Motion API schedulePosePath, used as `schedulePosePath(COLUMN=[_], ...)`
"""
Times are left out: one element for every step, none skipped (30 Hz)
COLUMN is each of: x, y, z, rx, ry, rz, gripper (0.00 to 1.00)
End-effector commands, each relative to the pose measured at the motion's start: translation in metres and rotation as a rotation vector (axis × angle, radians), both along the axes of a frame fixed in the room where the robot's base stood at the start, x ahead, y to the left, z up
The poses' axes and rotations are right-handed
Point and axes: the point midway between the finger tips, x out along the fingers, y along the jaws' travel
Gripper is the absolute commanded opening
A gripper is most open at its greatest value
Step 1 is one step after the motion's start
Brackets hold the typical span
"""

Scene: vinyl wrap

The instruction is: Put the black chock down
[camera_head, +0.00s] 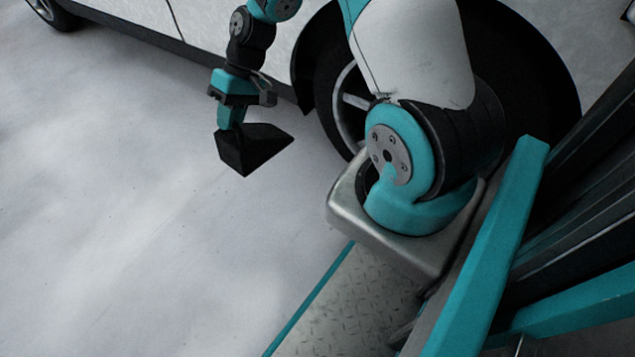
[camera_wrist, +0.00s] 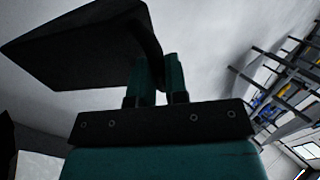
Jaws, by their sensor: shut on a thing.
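The black chock (camera_head: 255,149) is a dark wedge that hangs below my gripper (camera_head: 231,118) in the head view, its pointed end to the right. My gripper is shut on it. The chock appears to be above the pale floor, but the exact gap cannot be told. In the wrist view the chock (camera_wrist: 85,45) fills the upper left, with the teal fingers (camera_wrist: 158,78) at its right end. Part of the chock's gripped edge is hidden by the fingers.
A white vehicle (camera_head: 210,25) stands at the top of the head view, its wheel (camera_head: 345,95) right of the chock and partly hidden by my arm. The pale floor (camera_head: 130,220) to the left and below is clear. Shelving (camera_wrist: 275,90) shows at the right of the wrist view.

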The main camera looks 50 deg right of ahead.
Motion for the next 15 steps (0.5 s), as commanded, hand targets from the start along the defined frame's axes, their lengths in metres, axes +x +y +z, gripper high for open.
schedulePosePath(x=[0.002,0.003,0.005,0.007,0.008,0.011,0.012,0.014,0.016,0.018,0.02,0.022,0.023,0.024,0.025], y=[-0.005,-0.009,-0.014,-0.019,-0.023,-0.029,-0.035,-0.04,-0.048,-0.055,-0.062,-0.071,-0.079,-0.087,-0.099], z=[-0.005,-0.008,-0.012,-0.015,-0.019,-0.024,-0.029,-0.033,-0.039,-0.044,-0.049,-0.055,-0.061,-0.066,-0.074], rx=[0.0,-0.001,-0.002,-0.004,-0.005,-0.006,-0.008,-0.01,-0.012,-0.014,-0.015,-0.017,-0.019,-0.02,-0.023], ry=[0.001,0.0,0.001,0.002,0.001,0.002,0.003,0.003,0.004,0.005,0.005,0.005,0.006,0.007,0.009], rz=[-0.029,-0.05,-0.083,-0.111,-0.139,-0.18,-0.214,-0.249,-0.297,-0.336,-0.377,-0.432,-0.478,-0.523,-0.587], gripper=[0.0,0.0,0.0,0.0,0.0,0.0,0.0,0.0,0.0,0.0,0.0,0.0,0.0,0.0,0.0])
